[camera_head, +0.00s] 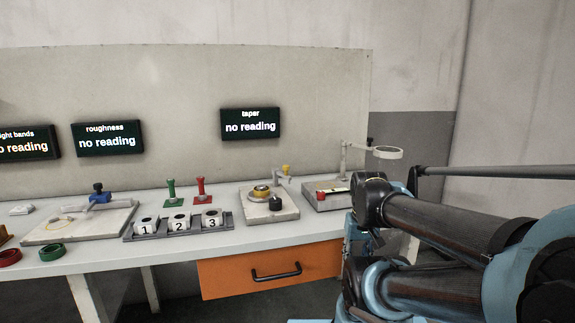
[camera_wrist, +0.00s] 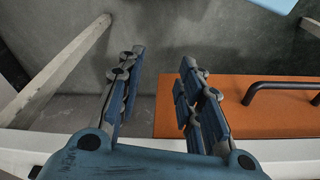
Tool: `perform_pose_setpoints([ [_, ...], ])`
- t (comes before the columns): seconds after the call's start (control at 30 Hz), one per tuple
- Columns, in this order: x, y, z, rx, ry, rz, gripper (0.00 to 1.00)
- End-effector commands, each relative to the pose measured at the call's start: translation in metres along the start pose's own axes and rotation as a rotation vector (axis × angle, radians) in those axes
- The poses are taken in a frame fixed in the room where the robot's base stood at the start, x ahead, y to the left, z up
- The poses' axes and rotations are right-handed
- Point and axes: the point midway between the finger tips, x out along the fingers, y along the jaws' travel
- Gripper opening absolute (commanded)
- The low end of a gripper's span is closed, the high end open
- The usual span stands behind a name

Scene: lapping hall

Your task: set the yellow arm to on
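The only yellow arm-like part I can make out is a small yellow-tipped piece (camera_head: 287,170) on a grey metal post. It stands at the back right of a pale base plate (camera_head: 284,213) below the taper display. It is too small to tell its setting. The plate also carries a brass-coloured round part (camera_head: 262,191) and a black knob (camera_head: 275,203). My gripper (camera_wrist: 162,57) is open and empty in the wrist view, with floor showing between its fingers. It is beside the orange drawer, away from the yellow piece. In the head view, my arm hides most of it.
The taper display (camera_head: 250,124) shows "no reading". An orange drawer (camera_head: 262,280) with a black handle is shut under the bench. Left of the plate are a numbered block rack (camera_head: 180,229) and green and red handled tools. A stand with a ring (camera_head: 388,153) rises on the right.

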Motion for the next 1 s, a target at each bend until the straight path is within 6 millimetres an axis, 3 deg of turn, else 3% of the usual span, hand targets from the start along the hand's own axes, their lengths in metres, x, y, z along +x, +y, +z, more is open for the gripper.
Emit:
perform_pose_setpoints([
  [0.13,-0.010,-0.001,0.005,0.001,0.010,-0.001,0.43],
  [0.27,-0.030,-0.004,-0.014,0.008,0.003,-0.006,0.43],
  [0.57,-0.120,-0.026,-0.105,0.046,-0.037,-0.025,0.43],
  [1.0,-0.229,-0.091,-0.246,0.109,-0.105,-0.038,0.43],
])
